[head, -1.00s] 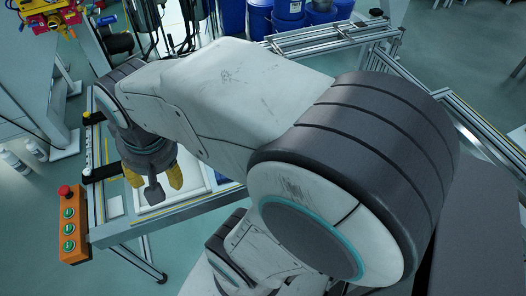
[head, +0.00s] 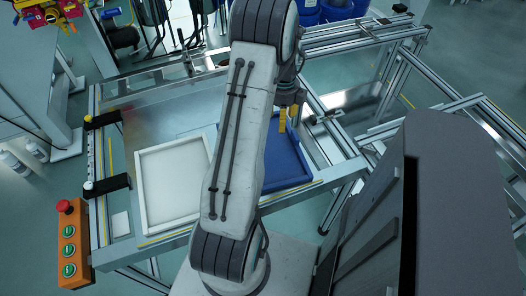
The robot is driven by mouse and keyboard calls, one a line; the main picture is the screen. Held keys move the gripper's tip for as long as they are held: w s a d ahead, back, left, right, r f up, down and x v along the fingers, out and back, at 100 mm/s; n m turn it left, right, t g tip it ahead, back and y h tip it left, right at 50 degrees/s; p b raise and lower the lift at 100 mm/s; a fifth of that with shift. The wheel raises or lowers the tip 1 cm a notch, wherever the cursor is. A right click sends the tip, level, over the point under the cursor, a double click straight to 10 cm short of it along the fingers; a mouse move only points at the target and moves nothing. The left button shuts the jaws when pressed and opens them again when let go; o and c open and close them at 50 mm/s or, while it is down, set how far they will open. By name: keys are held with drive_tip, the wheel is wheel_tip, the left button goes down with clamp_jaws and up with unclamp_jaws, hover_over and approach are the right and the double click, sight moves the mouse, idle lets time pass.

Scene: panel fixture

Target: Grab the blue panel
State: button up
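The blue panel (head: 290,165) lies flat on the fixture table, right of the white panel. It is a tray-like sheet with a raised rim, and my arm hides its left part. My gripper (head: 288,118), with yellow fingers, points down over the blue panel's far right part in the head view. The fingers are small and seen nearly edge-on, so I cannot tell how far apart they are or whether they touch the panel.
A white panel (head: 172,182) lies left of my arm. Black clamps (head: 105,186) stand on the table's left edge, above an orange button box (head: 70,245). Metal rails (head: 350,45) frame the back and right. Blue drums (head: 335,10) stand behind.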

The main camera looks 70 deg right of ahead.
sight(294, 135)
drive_tip(key=s+f+m, duration=0.2)
drive_tip(key=s+f, duration=0.2)
drive_tip(key=shift+s+d+m, duration=0.1)
drive_tip(key=shift+d+m, duration=0.3)
drive_tip(key=shift+s+d+f, duration=0.1)
drive_tip(key=shift+f, duration=1.45)
drive_tip(key=shift+s+d+f, duration=0.1)
drive_tip(key=shift+f, duration=1.4)
drive_tip(key=shift+a, duration=0.1)
clamp_jaws()
drive_tip(key=shift+r, duration=0.1)
